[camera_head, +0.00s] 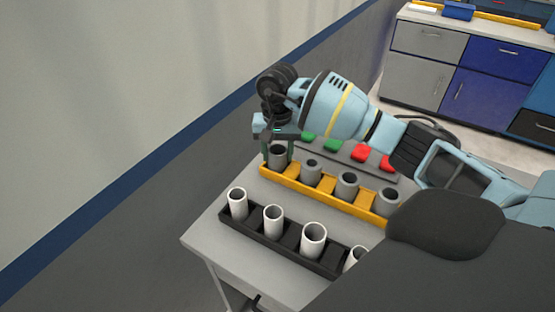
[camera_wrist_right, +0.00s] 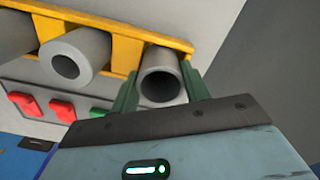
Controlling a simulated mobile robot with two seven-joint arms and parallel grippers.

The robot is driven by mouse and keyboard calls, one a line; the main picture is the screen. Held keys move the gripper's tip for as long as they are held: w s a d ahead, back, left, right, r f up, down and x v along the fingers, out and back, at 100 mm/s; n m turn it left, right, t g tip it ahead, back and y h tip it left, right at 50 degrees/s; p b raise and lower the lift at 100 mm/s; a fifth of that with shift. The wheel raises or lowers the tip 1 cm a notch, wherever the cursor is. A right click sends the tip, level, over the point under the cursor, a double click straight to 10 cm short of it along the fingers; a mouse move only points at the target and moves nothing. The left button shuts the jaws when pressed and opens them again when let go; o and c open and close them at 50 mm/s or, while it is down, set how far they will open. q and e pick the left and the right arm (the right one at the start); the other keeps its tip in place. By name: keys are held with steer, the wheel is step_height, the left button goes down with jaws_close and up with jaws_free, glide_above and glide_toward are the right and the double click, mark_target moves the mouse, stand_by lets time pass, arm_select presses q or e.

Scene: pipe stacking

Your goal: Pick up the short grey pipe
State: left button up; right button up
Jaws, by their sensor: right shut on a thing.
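The grey pipe (camera_head: 278,157) at the left end of the yellow rack (camera_head: 330,201) stands upright. My right gripper (camera_head: 280,141) is shut on this pipe near its top. In the right wrist view the pipe (camera_wrist_right: 161,85) sits between the two green fingers of the right gripper (camera_wrist_right: 158,88), still at its place by the yellow rack (camera_wrist_right: 127,50). Several other grey pipes (camera_head: 347,185) stand in the same rack; one neighbour (camera_wrist_right: 78,58) shows beside the held pipe in the wrist view. My left gripper is in neither view.
A black rack (camera_head: 262,242) with several white pipes (camera_head: 238,203) stands in front of the yellow rack. Behind it lie red (camera_head: 361,153) and green (camera_head: 308,139) blocks on a grey strip.

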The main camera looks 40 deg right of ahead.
steer(key=shift+c, duration=0.8)
